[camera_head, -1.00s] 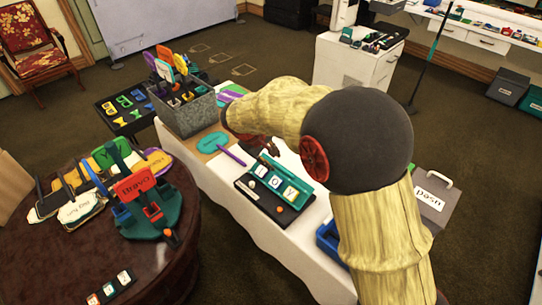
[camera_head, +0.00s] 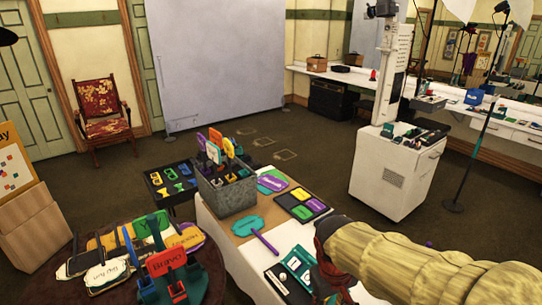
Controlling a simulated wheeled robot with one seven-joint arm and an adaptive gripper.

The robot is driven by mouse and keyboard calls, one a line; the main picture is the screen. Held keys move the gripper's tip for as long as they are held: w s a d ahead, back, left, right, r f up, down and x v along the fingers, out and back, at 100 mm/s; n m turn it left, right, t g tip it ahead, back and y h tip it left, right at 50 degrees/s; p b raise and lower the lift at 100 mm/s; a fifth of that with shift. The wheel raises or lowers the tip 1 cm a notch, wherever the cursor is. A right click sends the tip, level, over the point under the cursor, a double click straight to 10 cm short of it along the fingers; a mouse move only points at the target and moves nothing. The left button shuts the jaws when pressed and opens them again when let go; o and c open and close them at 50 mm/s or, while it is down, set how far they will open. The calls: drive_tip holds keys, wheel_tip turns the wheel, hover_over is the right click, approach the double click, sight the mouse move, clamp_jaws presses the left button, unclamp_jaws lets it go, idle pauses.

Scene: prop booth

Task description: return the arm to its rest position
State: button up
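My arm (camera_head: 410,262) reaches in from the lower right of the head view, sleeved in a tan, wood-like cover. Its dark and red end lies over the right side of the white-clothed table (camera_head: 237,262), next to the black tray with a teal letter board (camera_head: 297,264). My gripper's fingers cannot be made out, so I cannot tell whether it is open or shut or holds anything.
A grey bin (camera_head: 232,198) of prop signs stands on the white table, with a teal paddle sign (camera_head: 247,226) in front. A round dark table (camera_head: 213,262) with signs is at lower left. A white cabinet (camera_head: 385,182) stands at right. Open carpet lies behind.

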drive_tip(key=s+d+r+m+t+y, duration=0.1)
drive_tip(key=s+d+r+m+t, duration=0.2)
drive_tip(key=s+r, duration=0.6)
drive_tip(key=shift+s+d+r+t, duration=0.35)
drive_tip(key=shift+s+d+t, duration=0.35)
drive_tip(key=shift+s, duration=0.6)
drive_tip(key=shift+d, duration=0.1)
